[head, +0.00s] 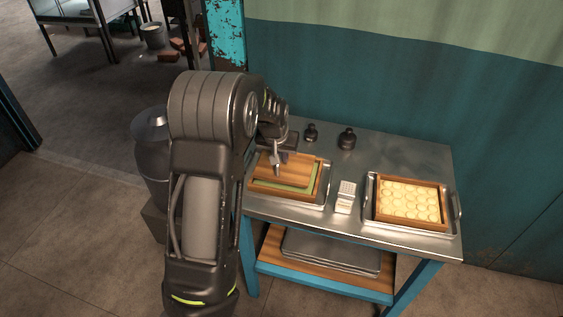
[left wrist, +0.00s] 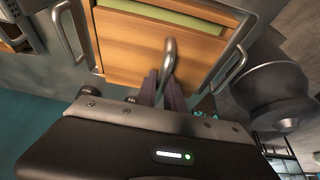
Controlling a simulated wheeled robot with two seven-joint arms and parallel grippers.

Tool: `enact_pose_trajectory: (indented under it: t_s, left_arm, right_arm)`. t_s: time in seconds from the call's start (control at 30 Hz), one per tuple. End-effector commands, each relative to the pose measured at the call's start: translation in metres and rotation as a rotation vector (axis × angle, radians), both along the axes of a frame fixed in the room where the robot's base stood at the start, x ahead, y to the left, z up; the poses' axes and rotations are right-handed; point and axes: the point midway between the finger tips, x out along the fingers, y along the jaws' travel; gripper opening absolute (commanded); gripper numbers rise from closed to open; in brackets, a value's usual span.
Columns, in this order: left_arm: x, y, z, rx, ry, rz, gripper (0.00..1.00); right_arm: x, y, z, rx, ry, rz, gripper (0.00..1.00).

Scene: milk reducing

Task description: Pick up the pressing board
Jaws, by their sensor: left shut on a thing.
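The pressing board (head: 285,172) is a flat brown wooden board with a metal handle. In the head view it sits at the left of the metal table, at a wooden frame with a green layer showing along its front and right edges. My left gripper (head: 278,160) is above the board and shut on its handle. In the left wrist view the fingers (left wrist: 164,90) close on the curved metal handle (left wrist: 169,58), with the board (left wrist: 135,48) beyond. I cannot tell whether the board touches the green layer (left wrist: 175,15). My right gripper is not in view.
The wooden frame lies in a metal tray (head: 318,202). A second tray (head: 412,226) on the right holds a wooden frame of round pale pieces. A small white box (head: 345,197) stands between them. Two dark bottles (head: 347,139) stand behind. A dark metal can (head: 152,150) is left of the table.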

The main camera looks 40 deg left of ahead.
Motion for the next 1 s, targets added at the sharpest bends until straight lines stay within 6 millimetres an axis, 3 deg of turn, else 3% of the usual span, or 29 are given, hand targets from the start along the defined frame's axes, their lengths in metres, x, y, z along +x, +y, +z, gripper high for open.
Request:
enact_pose_trajectory:
  t_s: [0.2, 0.4, 1.0]
  left_arm:
    - [0.002, 0.000, 0.045, 0.001, -0.007, -0.001, 0.00]
    - [0.001, 0.000, 0.072, 0.000, -0.005, -0.001, 0.00]
    - [0.001, 0.000, 0.076, 0.001, -0.002, 0.000, 0.00]
  right_arm:
    - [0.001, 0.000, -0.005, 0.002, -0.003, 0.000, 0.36]
    - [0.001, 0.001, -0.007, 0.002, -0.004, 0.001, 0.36]
    - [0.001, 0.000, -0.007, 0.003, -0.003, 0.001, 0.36]
